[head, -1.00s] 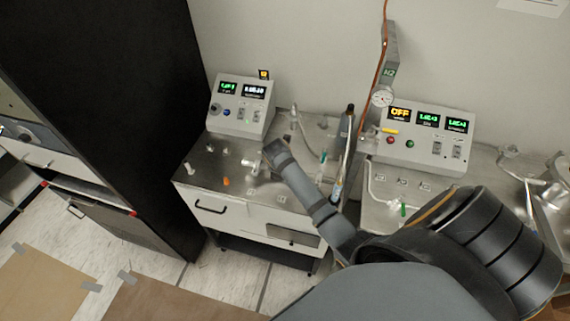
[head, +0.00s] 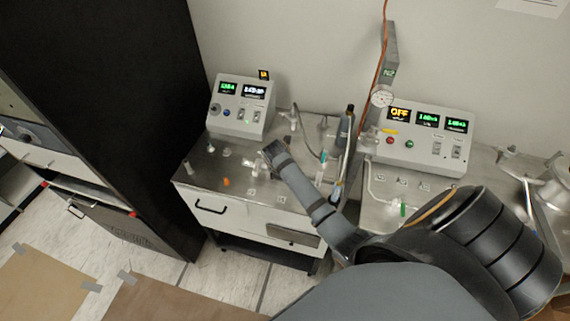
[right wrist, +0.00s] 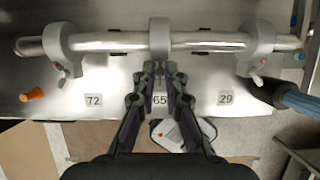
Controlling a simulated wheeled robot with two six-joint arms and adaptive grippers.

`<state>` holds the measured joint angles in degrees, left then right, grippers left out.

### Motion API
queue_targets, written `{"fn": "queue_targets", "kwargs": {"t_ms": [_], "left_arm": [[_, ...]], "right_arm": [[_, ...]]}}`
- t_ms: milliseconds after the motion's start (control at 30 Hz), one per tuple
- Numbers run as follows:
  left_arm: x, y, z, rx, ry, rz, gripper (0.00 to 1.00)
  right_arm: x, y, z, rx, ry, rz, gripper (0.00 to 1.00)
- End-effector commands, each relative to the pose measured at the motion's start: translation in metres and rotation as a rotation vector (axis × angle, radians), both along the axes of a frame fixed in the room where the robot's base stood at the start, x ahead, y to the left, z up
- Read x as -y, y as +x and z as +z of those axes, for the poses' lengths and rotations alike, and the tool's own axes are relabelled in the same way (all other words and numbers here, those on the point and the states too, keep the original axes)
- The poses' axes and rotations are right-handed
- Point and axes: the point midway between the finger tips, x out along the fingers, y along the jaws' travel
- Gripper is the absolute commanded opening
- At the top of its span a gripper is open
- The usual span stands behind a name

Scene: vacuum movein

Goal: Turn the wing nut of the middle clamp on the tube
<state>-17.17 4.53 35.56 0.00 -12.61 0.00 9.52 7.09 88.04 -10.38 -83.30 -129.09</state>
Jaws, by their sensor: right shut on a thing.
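In the right wrist view a shiny metal tube (right wrist: 205,38) runs left to right through three grey clamps. The middle clamp (right wrist: 159,36) is straight ahead of my right gripper (right wrist: 159,72). The gripper is shut just below that clamp, and its fingertips hide the wing nut between them. The left clamp (right wrist: 56,42) and the right clamp (right wrist: 262,42) each show a small wing nut with a red mark, below the tube. In the head view my right gripper (head: 272,150) reaches over the left cart. My left gripper is not in view.
Labels 72 (right wrist: 93,100), 65 (right wrist: 160,100) and 29 (right wrist: 226,97) lie below the clamps. An orange knob (right wrist: 33,95) is at left, a dark blue rod (right wrist: 298,101) at right. A control box (head: 242,107) stands at the cart's back; a black cabinet (head: 110,100) stands left.

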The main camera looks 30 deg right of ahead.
Motion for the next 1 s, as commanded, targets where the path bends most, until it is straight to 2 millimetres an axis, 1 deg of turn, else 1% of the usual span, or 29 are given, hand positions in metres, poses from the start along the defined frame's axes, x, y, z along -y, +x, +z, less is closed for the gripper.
{"fn": "queue_targets", "kwargs": {"t_ms": [267, 1000], "left_arm": [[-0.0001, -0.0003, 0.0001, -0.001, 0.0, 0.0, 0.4], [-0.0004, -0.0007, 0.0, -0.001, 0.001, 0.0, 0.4]], "right_arm": [[-0.0017, 0.0019, 0.0004, -0.001, 0.002, -0.159, 0.0], [-0.0021, 0.0075, 0.0007, -0.001, 0.0, -0.856, 0.0]]}}
